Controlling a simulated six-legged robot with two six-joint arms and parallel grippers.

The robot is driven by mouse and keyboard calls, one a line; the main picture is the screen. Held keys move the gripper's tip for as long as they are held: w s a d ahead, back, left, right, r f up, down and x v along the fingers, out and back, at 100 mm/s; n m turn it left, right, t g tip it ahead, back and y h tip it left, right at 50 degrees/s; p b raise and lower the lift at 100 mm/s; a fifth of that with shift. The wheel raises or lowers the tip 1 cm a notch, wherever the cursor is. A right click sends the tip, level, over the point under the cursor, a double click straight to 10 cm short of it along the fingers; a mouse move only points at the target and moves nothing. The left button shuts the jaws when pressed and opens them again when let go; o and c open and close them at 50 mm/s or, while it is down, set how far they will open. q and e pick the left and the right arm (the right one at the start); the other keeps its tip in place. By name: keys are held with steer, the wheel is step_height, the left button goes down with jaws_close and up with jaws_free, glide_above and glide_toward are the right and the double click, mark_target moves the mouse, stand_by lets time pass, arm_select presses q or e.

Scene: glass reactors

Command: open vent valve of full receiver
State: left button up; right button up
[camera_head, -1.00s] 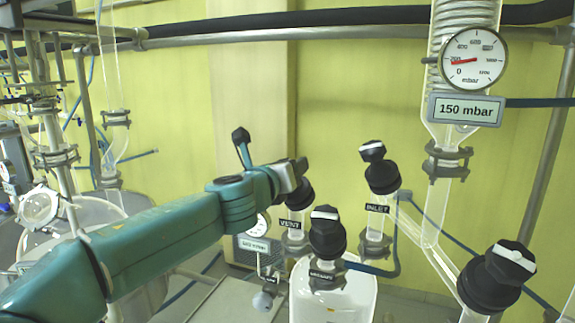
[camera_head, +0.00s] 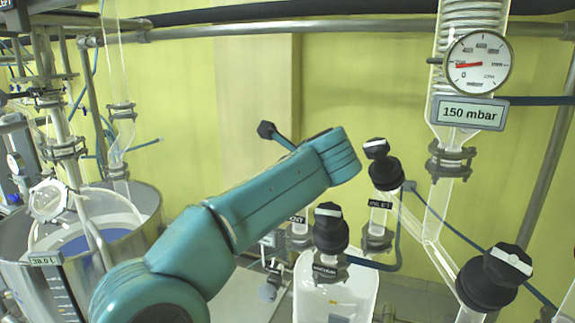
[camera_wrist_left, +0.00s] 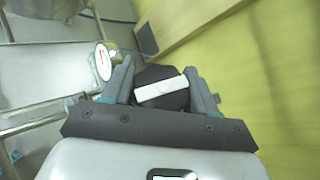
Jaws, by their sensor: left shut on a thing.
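In the left wrist view my left gripper (camera_wrist_left: 160,82) is shut on the vent valve's black knob (camera_wrist_left: 175,98), with a finger on each side. The knob's white bar lies across between the fingers, slightly tilted. In the head view my left arm hides the knob and the fingers; only part of the vent valve's neck and label (camera_head: 298,220) shows. The inlet valve (camera_head: 385,168) stands to its right and the vacuum valve (camera_head: 331,228) in front. The receiver (camera_head: 345,285), a pale glass vessel, is below them. My right gripper is out of view.
A gauge (camera_head: 478,62) with a 150 mbar sign (camera_head: 468,112) hangs at upper right. Another black-knobbed valve (camera_head: 492,275) is at lower right. A small gauge (camera_wrist_left: 103,61) is near the fingers.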

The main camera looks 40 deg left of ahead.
arm_select(q)
steer(key=shift+f+n+g, duration=0.2)
steer(key=shift+n+g, duration=0.4)
steer(key=shift+g, duration=0.05)
steer(key=shift+f+n+g, duration=0.2)
steer(key=shift+n+g, duration=0.4)
steer(key=shift+g, duration=0.05)
steer(key=shift+s+g, duration=0.1)
steer(key=shift+g, duration=0.3)
